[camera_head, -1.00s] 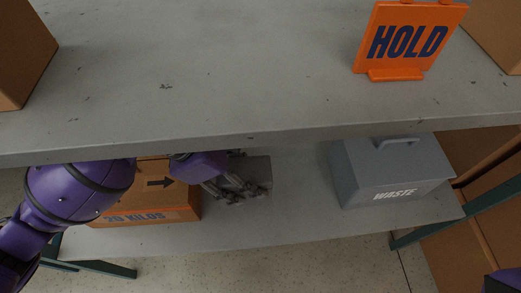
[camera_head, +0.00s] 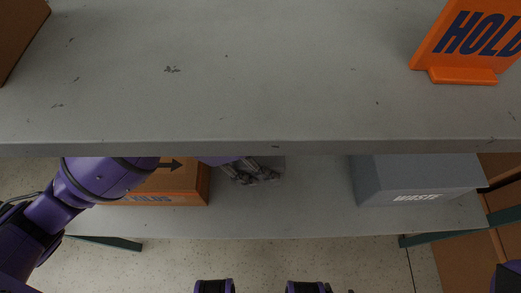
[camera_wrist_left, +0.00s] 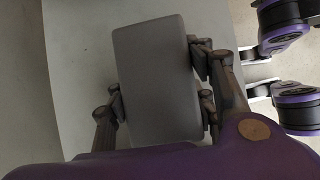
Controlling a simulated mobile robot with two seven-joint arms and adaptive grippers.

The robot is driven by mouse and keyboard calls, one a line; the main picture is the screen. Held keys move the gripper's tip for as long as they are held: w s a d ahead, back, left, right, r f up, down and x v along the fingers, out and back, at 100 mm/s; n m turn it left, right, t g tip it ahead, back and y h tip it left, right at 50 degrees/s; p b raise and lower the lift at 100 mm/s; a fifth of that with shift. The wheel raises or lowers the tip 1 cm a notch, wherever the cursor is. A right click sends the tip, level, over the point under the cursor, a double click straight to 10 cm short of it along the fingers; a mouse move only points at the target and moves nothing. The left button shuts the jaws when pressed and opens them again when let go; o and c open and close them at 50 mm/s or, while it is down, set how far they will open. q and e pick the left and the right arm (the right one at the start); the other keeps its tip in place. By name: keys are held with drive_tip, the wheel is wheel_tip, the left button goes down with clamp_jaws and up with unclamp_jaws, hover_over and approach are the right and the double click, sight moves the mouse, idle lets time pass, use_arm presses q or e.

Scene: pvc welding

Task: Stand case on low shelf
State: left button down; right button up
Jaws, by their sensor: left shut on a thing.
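The case is a plain grey block, seen well in the left wrist view (camera_wrist_left: 157,80), where it lies between the fingers of my left gripper (camera_wrist_left: 160,105). In the head view the left gripper (camera_head: 250,171) is under the upper shelf, shut on the case (camera_head: 272,165), of which only a small part shows. The low shelf (camera_head: 310,215) is a grey board below. The upper shelf's edge hides much of the case and gripper. I cannot tell whether the case touches the low shelf. The right gripper is not in view.
An orange-brown carton (camera_head: 190,185) stands on the low shelf left of the gripper. A grey WASTE bin (camera_head: 415,180) stands to the right, with free shelf between. The upper shelf (camera_head: 230,90) overhangs and carries an orange HOLD sign (camera_head: 468,45).

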use_arm(q)
drive_tip(key=shift+w+f+b, duration=0.1)
drive_tip(key=shift+f+b, duration=0.2)
drive_tip(key=shift+f, duration=1.2)
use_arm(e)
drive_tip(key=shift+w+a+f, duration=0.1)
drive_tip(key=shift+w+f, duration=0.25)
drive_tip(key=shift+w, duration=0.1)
use_arm(q)
drive_tip(key=shift+f, duration=0.1)
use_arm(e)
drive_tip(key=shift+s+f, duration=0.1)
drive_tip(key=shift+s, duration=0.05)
use_arm(q)
drive_tip(key=c, duration=0.8)
unclamp_jaws()
drive_tip(key=shift+f, duration=0.1)
drive_tip(key=shift+a+r, duration=0.1)
drive_tip(key=shift+r, duration=0.15)
drive_tip(key=p+v, duration=0.2)
drive_tip(key=v, duration=0.9)
drive_tip(key=shift+a+r, duration=0.2)
drive_tip(key=shift+r, duration=0.1)
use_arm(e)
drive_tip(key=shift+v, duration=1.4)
